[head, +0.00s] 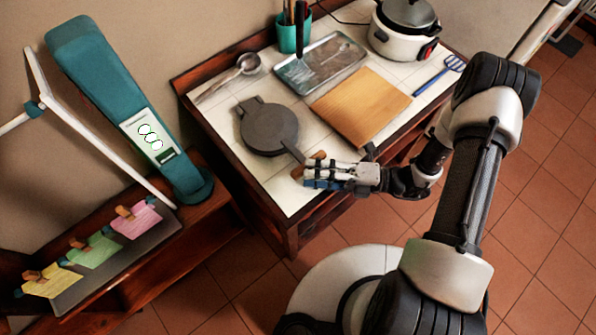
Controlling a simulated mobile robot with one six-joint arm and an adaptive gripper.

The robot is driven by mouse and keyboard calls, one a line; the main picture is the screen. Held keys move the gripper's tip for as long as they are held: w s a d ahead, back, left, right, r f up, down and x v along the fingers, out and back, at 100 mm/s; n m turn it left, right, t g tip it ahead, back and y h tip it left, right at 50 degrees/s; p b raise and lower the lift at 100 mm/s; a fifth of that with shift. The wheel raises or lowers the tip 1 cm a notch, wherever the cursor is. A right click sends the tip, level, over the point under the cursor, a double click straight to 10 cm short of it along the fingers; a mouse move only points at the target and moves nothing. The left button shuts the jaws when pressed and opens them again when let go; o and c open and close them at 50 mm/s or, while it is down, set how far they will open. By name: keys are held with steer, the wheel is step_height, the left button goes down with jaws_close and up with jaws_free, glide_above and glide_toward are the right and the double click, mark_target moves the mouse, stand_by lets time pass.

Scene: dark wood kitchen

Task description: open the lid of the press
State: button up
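The press (268,128) is a dark grey round plate with a hinge tab at its upper left. It lies on the white tiled counter, and its lid looks shut. Its handle runs to the lower right and ends in a brown wooden grip (319,155). My gripper (308,176) is at the handle's end, fingers pointing left, and partly covers the grip. I cannot tell whether the fingers touch the grip or close on it.
A wooden board (361,106) lies right of the press, with a metal tray (320,63) behind it. A ladle (248,63), a teal utensil holder (293,36), a white cooker (402,40) and a blue spatula (438,74) also stand or lie on the counter (228,130).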

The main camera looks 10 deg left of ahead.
mark_target(298, 173)
steer(key=shift+s+a, duration=0.2)
steer(key=shift+a, duration=2.05)
jaws_close()
